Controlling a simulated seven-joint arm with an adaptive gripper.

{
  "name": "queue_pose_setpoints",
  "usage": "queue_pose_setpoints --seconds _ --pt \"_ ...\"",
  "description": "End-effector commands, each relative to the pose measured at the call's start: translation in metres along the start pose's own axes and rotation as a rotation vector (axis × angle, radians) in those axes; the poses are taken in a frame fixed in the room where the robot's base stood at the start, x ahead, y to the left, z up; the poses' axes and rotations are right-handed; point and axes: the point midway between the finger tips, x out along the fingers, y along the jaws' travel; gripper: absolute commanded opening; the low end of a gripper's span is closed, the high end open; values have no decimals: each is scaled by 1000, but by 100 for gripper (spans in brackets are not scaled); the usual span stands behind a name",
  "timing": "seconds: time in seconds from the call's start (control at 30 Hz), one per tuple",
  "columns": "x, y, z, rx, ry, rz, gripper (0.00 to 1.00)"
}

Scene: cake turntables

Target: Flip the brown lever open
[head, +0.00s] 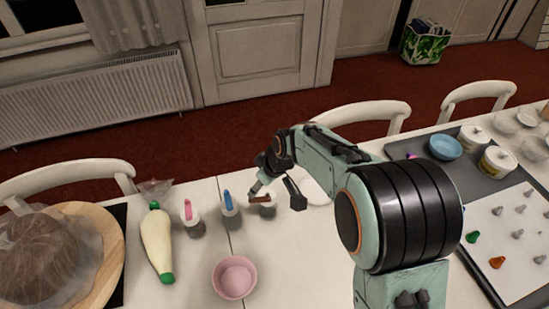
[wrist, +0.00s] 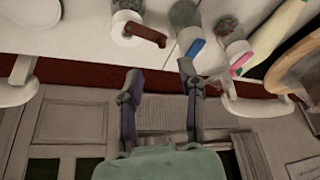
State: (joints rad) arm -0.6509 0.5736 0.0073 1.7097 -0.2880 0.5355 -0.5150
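The brown lever (head: 260,199) sits on top of a small jar (head: 268,211) on the white table, right of the blue-levered jar. In the wrist view the brown lever (wrist: 147,34) lies across the white lid (wrist: 122,22) and sticks out to the right, looking roughly flat. My gripper (head: 276,194) is open, its fingers spread around the jar's top in the head view. In the wrist view my gripper (wrist: 159,72) is empty. The lever lies just beyond the fingertips, nearer the left finger. Contact cannot be told.
A jar with a blue lever (head: 229,205) and one with a pink lever (head: 188,211) stand to the left. A piping bag (head: 158,243) lies further left. A pink bowl (head: 234,278) is in front. A grey tray (head: 415,148) lies at right; chairs line the far edge.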

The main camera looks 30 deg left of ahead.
Motion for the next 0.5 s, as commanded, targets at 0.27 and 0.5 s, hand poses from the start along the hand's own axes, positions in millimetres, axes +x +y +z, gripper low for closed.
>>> queue_pose_setpoints --seconds 0.27,0.5 --pt "39 -4 -2 -7 -1 -3 38" --pt "64 -3 -2 -6 0 -1 38"
